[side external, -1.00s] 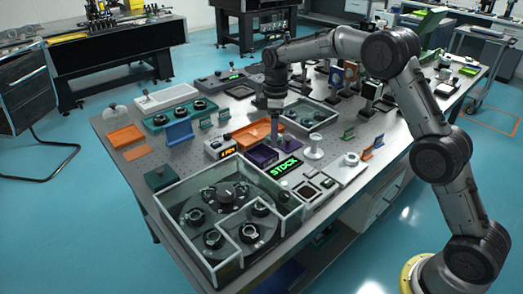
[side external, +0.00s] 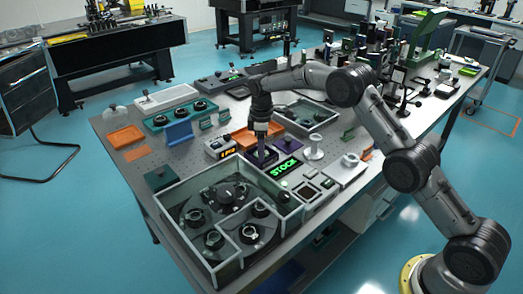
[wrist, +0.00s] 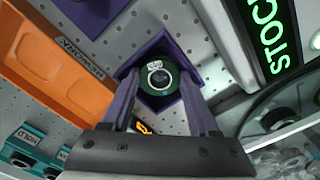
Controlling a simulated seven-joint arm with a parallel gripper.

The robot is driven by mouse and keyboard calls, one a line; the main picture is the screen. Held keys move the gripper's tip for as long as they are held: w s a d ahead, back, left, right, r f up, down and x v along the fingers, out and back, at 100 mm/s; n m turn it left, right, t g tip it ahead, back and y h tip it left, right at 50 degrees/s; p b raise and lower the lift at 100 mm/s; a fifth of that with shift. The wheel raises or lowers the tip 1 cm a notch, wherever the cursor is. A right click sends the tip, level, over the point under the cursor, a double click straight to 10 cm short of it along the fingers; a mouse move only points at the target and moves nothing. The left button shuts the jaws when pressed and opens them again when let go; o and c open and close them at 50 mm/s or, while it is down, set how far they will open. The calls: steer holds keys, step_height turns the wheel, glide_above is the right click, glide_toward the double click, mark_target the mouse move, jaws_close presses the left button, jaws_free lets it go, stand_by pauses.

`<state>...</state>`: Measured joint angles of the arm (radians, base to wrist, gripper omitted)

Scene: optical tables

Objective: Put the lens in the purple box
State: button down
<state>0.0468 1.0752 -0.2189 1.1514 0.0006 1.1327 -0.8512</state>
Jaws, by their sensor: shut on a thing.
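The lens (wrist: 158,78), a small round piece in a dark green-rimmed mount, is between the tips of my gripper (wrist: 160,84) in the wrist view. The two purple fingers are shut on it from either side. The purple box (wrist: 166,42) shows behind and around the lens as a tilted square with raised walls; the lens hides much of its inside. In the side view my gripper (side external: 262,148) points down at the purple box (side external: 268,160), low over it. The lens cannot be made out there. I cannot tell whether the lens touches the box floor.
The green-lit STOCK sign (side external: 284,167) stands close beside the box. An orange tray (side external: 245,138) lies behind it, and a small display unit (side external: 220,148) stands to the left. A walled enclosure with a round carousel (side external: 198,252) fills the front of the table.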

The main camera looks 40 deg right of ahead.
steer(key=shift+f, duration=0.2)
steer(key=shift+f, duration=0.35)
steer(key=shift+c, duration=2.2)
jaws_free()
steer(key=shift+s+f, duration=0.15)
steer(key=shift+f, duration=0.05)
steer(key=shift+a, duration=0.1)
step_height(320, 180, up, 14)
